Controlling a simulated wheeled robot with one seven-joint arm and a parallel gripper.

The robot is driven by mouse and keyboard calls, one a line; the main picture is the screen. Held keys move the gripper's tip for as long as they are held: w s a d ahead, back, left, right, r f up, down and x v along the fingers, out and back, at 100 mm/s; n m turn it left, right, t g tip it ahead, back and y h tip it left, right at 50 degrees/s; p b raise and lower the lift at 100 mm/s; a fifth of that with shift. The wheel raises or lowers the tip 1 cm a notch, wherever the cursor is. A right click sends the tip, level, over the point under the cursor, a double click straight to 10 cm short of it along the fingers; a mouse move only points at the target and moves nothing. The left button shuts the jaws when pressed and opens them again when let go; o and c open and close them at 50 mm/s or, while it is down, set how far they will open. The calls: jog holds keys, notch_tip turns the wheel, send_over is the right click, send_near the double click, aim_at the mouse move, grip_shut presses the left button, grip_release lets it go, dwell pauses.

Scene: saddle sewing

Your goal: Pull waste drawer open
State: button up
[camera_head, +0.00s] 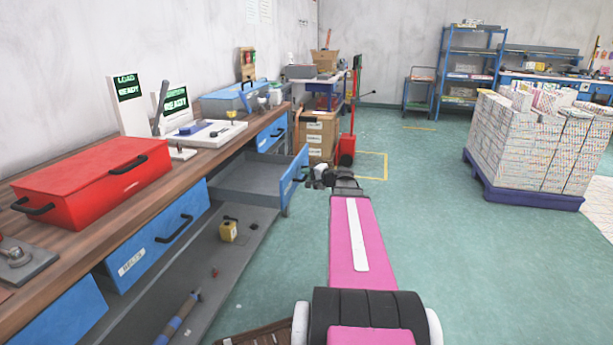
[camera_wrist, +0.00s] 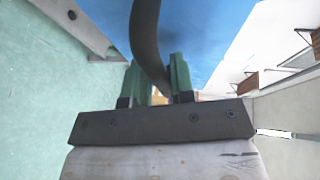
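A blue drawer (camera_head: 246,178) under the wooden workbench stands pulled out, its grey inside visible. Its blue front panel (camera_head: 292,181) faces the aisle; I cannot read a label on it, so I cannot tell its name. My gripper (camera_head: 309,172) is at the outer side of that front panel. In the wrist view, the dark curved handle (camera_wrist: 146,38) passes between the two green fingers of my gripper (camera_wrist: 162,80), which are closed around it. The blue front (camera_wrist: 205,40) fills the area behind the handle. The grip contact is partly hidden.
A closed blue drawer labelled BELTS (camera_head: 155,245) is nearer, another blue drawer (camera_head: 272,134) farther. A red toolbox (camera_head: 95,180) sits on the bench (camera_head: 40,165). A yellow item (camera_head: 228,231) lies on the lower shelf.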

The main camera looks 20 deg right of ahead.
jog(key=shift+o, duration=0.8)
jog(key=v, duration=1)
jog(key=shift+s+d+r, duration=0.15)
jog(key=shift+s+d, duration=0.1)
jog(key=shift+s, duration=0.05)
